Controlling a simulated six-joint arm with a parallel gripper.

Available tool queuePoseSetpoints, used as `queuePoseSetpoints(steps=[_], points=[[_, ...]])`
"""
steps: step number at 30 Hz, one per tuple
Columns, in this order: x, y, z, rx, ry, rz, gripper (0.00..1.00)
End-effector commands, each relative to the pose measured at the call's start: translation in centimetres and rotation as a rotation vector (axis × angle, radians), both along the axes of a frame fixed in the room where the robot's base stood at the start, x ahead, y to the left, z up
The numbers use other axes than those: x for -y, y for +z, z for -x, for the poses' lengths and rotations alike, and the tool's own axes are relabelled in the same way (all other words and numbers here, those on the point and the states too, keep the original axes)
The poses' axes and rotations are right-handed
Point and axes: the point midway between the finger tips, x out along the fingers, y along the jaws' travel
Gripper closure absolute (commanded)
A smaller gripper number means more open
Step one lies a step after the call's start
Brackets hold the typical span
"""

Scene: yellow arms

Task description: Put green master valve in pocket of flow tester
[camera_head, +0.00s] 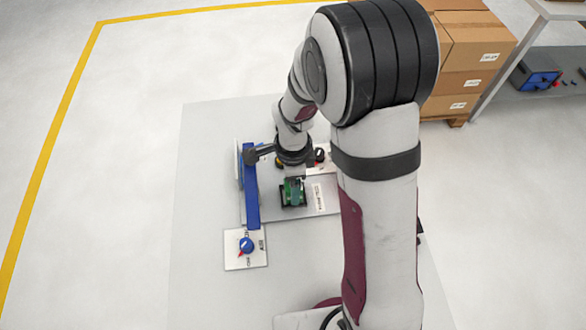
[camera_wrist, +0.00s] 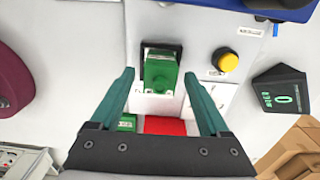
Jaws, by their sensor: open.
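In the wrist view the green master valve (camera_wrist: 160,73) sits at a black-rimmed pocket (camera_wrist: 147,47) in the light grey panel of the flow tester (camera_wrist: 200,32). The rim shows along its far side; how deep it sits cannot be told. My gripper (camera_wrist: 158,77) is open, its two teal fingers on either side of the valve with gaps showing between. In the head view the valve (camera_head: 288,188) shows as a small green patch in the black pocket, directly below my gripper (camera_head: 294,184), which partly hides it. The tester's plate (camera_head: 312,208) is also partly hidden by my arm.
A yellow button (camera_wrist: 228,62) and a black display (camera_wrist: 280,95) reading 0 are right of the pocket. A red patch (camera_wrist: 165,125) lies below it. A blue bar (camera_head: 251,190) and a blue-knob plate (camera_head: 232,262) stand left. Cartons (camera_head: 470,52) are behind; the table's left side is clear.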

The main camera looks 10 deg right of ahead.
Motion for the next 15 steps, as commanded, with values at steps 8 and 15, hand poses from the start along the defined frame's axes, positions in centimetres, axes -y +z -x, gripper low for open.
queuePoseSetpoints(steps=[8,15], points=[[0.0,7.1,-0.1,0.006,0.001,-0.001,0.20],[0.4,10.8,1.2,0.002,0.062,-0.007,0.20]])
